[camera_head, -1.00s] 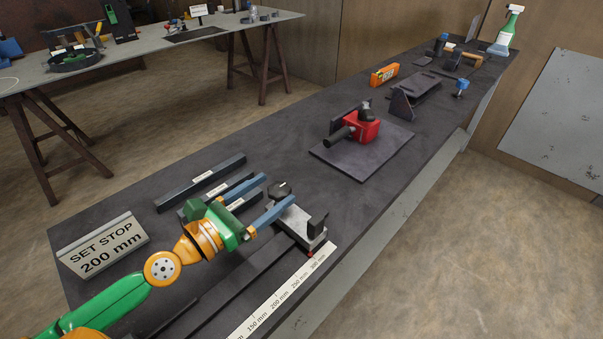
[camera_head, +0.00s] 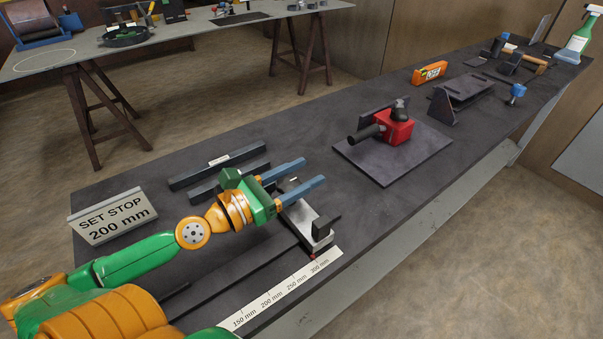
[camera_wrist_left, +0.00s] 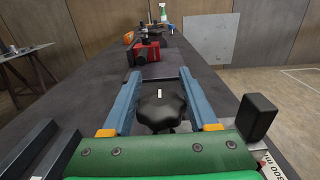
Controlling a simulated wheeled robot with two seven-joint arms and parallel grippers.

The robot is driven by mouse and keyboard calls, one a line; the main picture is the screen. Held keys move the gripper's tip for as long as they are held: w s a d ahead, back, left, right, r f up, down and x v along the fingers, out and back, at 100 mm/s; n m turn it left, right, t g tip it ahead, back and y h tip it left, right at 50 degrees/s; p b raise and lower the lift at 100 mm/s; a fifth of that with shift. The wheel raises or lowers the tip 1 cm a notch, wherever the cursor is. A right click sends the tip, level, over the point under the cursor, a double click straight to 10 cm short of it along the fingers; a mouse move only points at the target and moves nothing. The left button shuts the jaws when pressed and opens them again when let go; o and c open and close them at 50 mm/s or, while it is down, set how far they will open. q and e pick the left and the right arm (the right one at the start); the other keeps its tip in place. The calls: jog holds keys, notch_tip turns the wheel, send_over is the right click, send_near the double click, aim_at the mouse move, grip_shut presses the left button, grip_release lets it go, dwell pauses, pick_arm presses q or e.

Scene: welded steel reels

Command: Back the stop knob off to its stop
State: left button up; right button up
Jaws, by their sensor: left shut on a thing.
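The stop knob (camera_wrist_left: 160,113) is black and lobed, with a white mark on top. In the wrist view it sits between the two blue fingers of my left gripper (camera_wrist_left: 160,73). In the head view my left gripper (camera_head: 312,171) is shut on the knob and hides most of it. The knob belongs to a grey metal stop carriage (camera_head: 299,217) with a black upright block (camera_head: 325,229). The carriage's red pointer (camera_head: 313,256) is by the 300 mm label of the white scale (camera_head: 280,292). The sign (camera_head: 113,215) reads "SET STOP 200 mm". My right gripper is out of view.
Dark bars (camera_head: 217,166) lie just behind my left gripper. A red clamp (camera_head: 397,131) on a dark plate (camera_head: 383,170) stands farther along the bench, with an orange box (camera_head: 429,73) beyond. Bare bench top lies between the carriage and the plate.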

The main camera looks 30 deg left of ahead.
pick_arm(q)
jog(key=n+y+p, duration=0.2)
jog(key=y+p, duration=0.1)
jog(key=a+n+t+y+p, duration=0.1)
jog(key=y+p, duration=0.1)
jog(key=p, duration=0.2)
jog(key=n+y+p, duration=0.2)
jog(key=y+p, duration=0.1)
jog(key=p, duration=0.1)
jog(key=shift+w+a+r+n+y, duration=0.15)
jog(key=shift+r+n+y, duration=0.05)
jog(key=shift+n+y, duration=0.1)
jog(key=n+y, duration=0.2)
jog(key=y, duration=0.1)
jog(key=shift+a+f+p, duration=0.15)
jog(key=shift+a+p, duration=0.1)
jog(key=shift+p, duration=0.1)
jog(key=shift+a+n+g+y, duration=0.2)
jog(key=shift+n+g+y, duration=0.4)
jog(key=shift+y, duration=0.5)
jog(key=shift+n+y, duration=0.3)
jog(key=o, duration=1.4)
jog(key=shift+a, duration=0.1)
jog(key=shift+c, duration=0.2)
